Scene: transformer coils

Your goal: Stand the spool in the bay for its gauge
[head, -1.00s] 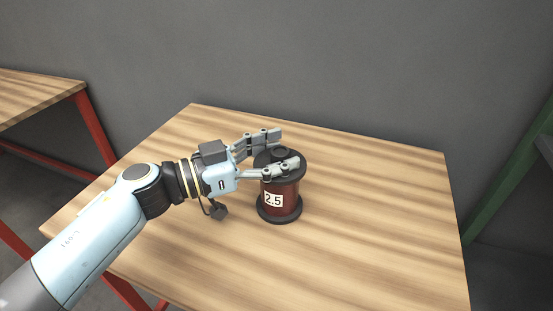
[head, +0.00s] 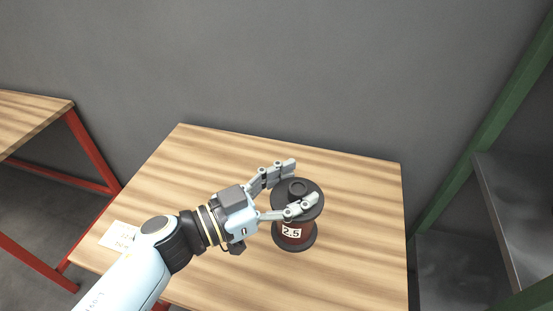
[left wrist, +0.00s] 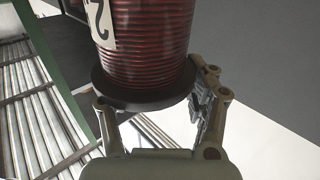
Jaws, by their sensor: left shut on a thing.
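The spool (head: 292,235) has dark flanges, dark red winding and a white label reading 2.5. It is upright over the wooden table in the head view. My left gripper (head: 297,186) is shut on it near the top flange, one finger on each side. In the left wrist view the spool (left wrist: 155,45) fills the upper middle, with ribbed winding, a dark flange and part of the label. The left gripper (left wrist: 160,112) shows below it there. I cannot tell whether the spool's base touches the table. The right gripper and any gauge-marked bay are not in view.
The wooden table (head: 190,160) is otherwise mostly clear. A pale marked card (head: 118,236) lies at its left edge. A grey shelf unit with green posts (head: 490,130) stands at right, another red-legged table (head: 30,115) at left. Metal slats (left wrist: 40,110) show in the left wrist view.

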